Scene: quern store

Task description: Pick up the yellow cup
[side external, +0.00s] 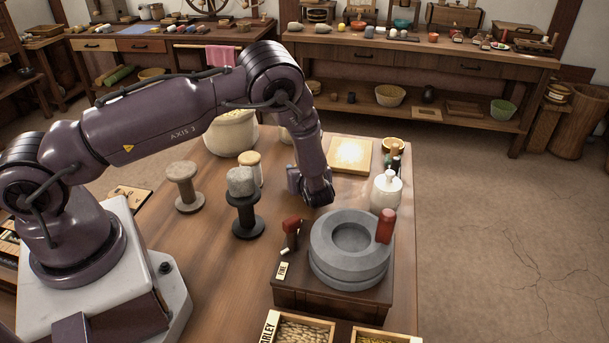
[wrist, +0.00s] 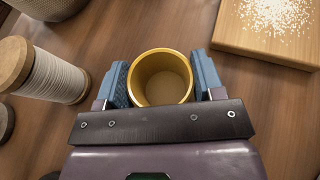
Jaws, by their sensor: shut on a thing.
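The yellow cup (wrist: 143,78) is in the wrist view, its round mouth facing the camera and its inside empty. My gripper (wrist: 162,77) has one blue finger on each side of the cup and is shut on it. In the side external view my gripper (side external: 313,188) is low over the table, behind the stone quern. There the cup is hidden by my gripper and arm. I cannot tell whether the cup's base touches the table.
The grey stone quern (side external: 322,251) with a red handle stands just in front of my gripper. A board with white grains (side external: 351,155) lies behind to the right. A white lidded jar (side external: 385,192) stands to the right; a dark spool (side external: 247,223) stands to the left.

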